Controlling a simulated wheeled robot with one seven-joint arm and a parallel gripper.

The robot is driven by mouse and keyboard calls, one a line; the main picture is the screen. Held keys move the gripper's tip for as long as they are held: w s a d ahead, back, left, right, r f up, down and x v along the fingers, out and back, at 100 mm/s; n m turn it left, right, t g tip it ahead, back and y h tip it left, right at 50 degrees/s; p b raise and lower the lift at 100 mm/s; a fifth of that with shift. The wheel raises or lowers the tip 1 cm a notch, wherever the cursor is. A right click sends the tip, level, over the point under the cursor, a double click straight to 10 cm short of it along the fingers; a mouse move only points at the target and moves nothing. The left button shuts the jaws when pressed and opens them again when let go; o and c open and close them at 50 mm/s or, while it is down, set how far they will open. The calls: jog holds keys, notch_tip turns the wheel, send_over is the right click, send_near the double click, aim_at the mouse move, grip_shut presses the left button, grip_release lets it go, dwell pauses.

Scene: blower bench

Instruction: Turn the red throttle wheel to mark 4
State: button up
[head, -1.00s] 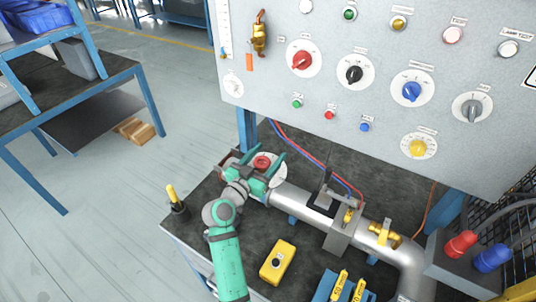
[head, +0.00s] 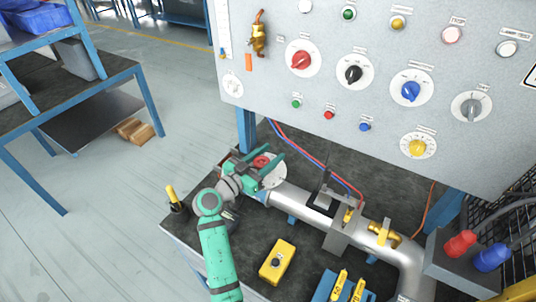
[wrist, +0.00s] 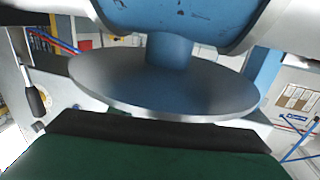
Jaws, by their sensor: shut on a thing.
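The red throttle wheel (head: 261,161) sits at the left end of the pipe on the bench, in front of a pale round dial plate (head: 275,176). In the head view my gripper (head: 259,168) is at the wheel, with its green fingers on either side of it, shut on it. The wheel is partly hidden by the fingers, and the marks on the plate are too small to read. In the wrist view a grey disc (wrist: 165,85) on a blue stem fills the middle, close to the dark finger pad (wrist: 160,130).
The metal pipe (head: 305,204) runs right from the wheel. A yellow box (head: 277,262) with a black button lies in front of it. A holder with a yellow-handled tool (head: 174,200) stands left of my arm. The upright panel (head: 340,100) with several knobs rises behind.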

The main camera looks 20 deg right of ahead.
aim_at(255, 166)
jog(key=shift+s+m+g, duration=0.1)
jog(key=shift+m+g, duration=0.3)
jog(key=shift+g, duration=0.1)
jog(key=o, duration=1)
jog(key=shift+o, duration=0.2)
jog(key=v, duration=1.1)
jog(key=shift+f, duration=0.25)
